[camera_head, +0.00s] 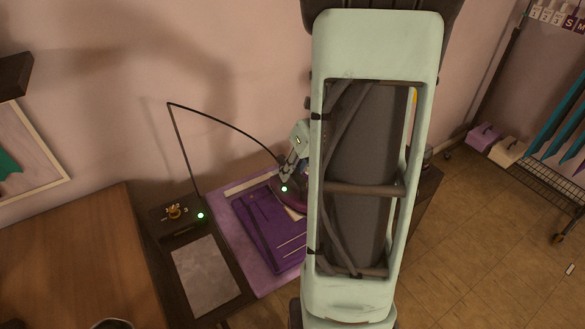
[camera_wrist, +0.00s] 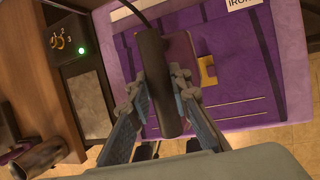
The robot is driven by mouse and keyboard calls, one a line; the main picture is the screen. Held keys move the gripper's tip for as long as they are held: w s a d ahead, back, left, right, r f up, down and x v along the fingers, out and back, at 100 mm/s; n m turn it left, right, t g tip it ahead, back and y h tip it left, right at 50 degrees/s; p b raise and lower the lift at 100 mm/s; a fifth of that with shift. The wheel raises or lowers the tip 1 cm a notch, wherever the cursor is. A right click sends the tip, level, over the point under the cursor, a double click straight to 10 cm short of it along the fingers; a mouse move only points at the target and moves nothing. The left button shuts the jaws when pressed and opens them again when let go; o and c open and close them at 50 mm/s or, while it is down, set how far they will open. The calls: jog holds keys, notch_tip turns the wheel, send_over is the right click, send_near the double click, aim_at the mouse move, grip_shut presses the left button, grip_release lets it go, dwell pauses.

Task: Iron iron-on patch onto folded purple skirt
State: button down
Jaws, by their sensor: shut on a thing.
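The folded purple skirt (camera_head: 262,228) lies on a lilac pad; it also shows in the wrist view (camera_wrist: 235,92). My gripper (camera_wrist: 162,95) is shut on the dark handle of the iron (camera_wrist: 180,48), which has a purple body. In the head view the iron (camera_head: 293,197) is over the skirt's upper right part, partly hidden by my arm. A yellow-gold piece, which looks like the patch (camera_wrist: 208,71), shows at the iron's right edge; the iron may hide the rest. I cannot tell whether the iron touches the skirt. My gripper (camera_head: 287,170) is partly hidden there too.
The lilac pad (camera_head: 225,208) borders the skirt. A dark station (camera_head: 178,213) with a green light stands left, and a black cord arches from it to the iron. A grey plate (camera_head: 206,275) lies in front of it. A wooden table (camera_head: 75,255) is at far left.

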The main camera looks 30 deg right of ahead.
aim_at(294, 186)
jog(key=shift+f+b, duration=1.8)
jog(key=shift+f, duration=1.05)
jog(key=shift+f, duration=0.4)
jog(key=shift+r, duration=0.1)
jog(key=shift+r+p, duration=0.9)
jog(key=shift+r, duration=0.05)
